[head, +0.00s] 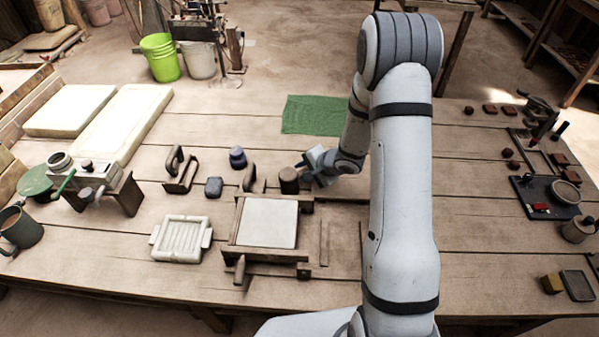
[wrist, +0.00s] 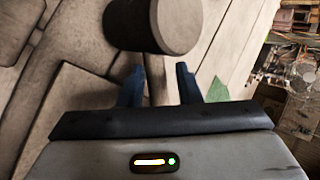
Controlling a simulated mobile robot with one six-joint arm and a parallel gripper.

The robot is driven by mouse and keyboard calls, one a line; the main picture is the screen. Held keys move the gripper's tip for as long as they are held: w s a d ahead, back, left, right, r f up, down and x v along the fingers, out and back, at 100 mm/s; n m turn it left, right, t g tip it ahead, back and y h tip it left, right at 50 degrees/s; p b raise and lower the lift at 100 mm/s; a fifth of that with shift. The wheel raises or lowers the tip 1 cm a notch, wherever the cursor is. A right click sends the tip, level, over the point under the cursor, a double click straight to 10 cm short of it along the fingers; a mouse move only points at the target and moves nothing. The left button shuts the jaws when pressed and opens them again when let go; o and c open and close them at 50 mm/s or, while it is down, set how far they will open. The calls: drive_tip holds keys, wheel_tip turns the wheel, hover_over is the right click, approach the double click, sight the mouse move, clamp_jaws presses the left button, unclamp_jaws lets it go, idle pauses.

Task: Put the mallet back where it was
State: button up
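A dark brown cylinder (head: 289,180), which looks like the mallet's head, stands at the back right corner of the wooden press frame (head: 272,255). A pale flat tile or plate (head: 267,222) fills the frame. In the wrist view the dark cylinder (wrist: 176,24) is large at the top, just beyond my fingertips. My gripper (head: 305,168) is just right of the cylinder in the head view. Whether a fingertip touches the cylinder, I cannot tell.
A white ribbed tray (head: 181,240), a dark block (head: 213,187) and a blue jar (head: 237,157) are left of the press. A green cloth (head: 314,115) lies behind. A dark board with a bowl (head: 566,192) is far right. Bare tabletop lies right of my arm.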

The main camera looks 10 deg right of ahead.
drive_tip(key=s+d+r+n+h+p, duration=0.1)
drive_tip(key=s+d+r+h, duration=0.25)
drive_tip(key=r, duration=0.45)
drive_tip(key=s+d+r+n+t+h+p, duration=0.1)
drive_tip(key=s+d+r+n+h, duration=0.15)
drive_tip(key=d+r, duration=0.35)
drive_tip(key=s+d+r+n+h, duration=0.1)
drive_tip(key=s+d+r+h, duration=0.15)
drive_tip(key=r, duration=0.65)
drive_tip(key=s+a+r+n+g+y, duration=0.1)
drive_tip(key=s+a+r+n+g, duration=0.1)
drive_tip(key=s, duration=0.8)
drive_tip(key=s+a+r+n+g+y, duration=0.1)
drive_tip(key=s+a+r+n, duration=0.3)
drive_tip(key=s, duration=0.6)
drive_tip(key=shift+a+g, duration=0.6)
drive_tip(key=shift+g, duration=0.1)
drive_tip(key=shift+s+y, duration=0.15)
drive_tip(key=shift+y, duration=0.1)
drive_tip(key=shift+o, duration=0.7)
